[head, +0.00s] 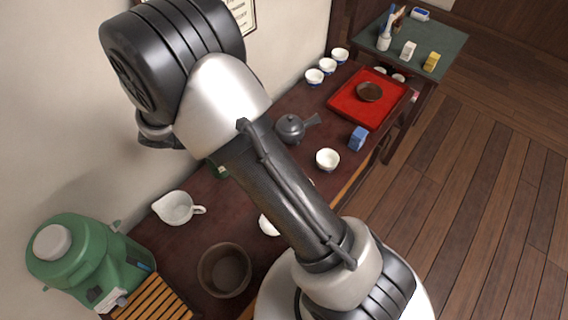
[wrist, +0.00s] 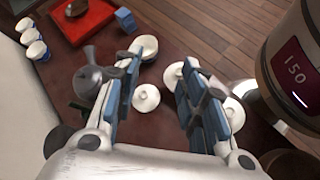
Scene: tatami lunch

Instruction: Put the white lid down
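My gripper (wrist: 160,68) is open in the wrist view, its two blue-padded fingers wide apart and nothing clasped between them. A round white lid (wrist: 146,98) with a small knob shows in the gap between the fingers and appears to lie on the dark table below. Two more white round pieces show by the right finger, one (wrist: 173,74) beyond it and one (wrist: 235,114) to its right, both partly hidden. In the head view my arm hides the gripper, and a white piece (head: 267,225) peeks out beside the arm; I cannot tell which piece it is.
On the dark table (head: 240,215) stand a white pitcher (head: 174,208), a brown bowl (head: 224,270), a grey teapot (head: 291,129), a white bowl (head: 328,159), a blue box (head: 357,139) and a red tray (head: 352,106). A green appliance (head: 75,262) stands at the left end, near the wall.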

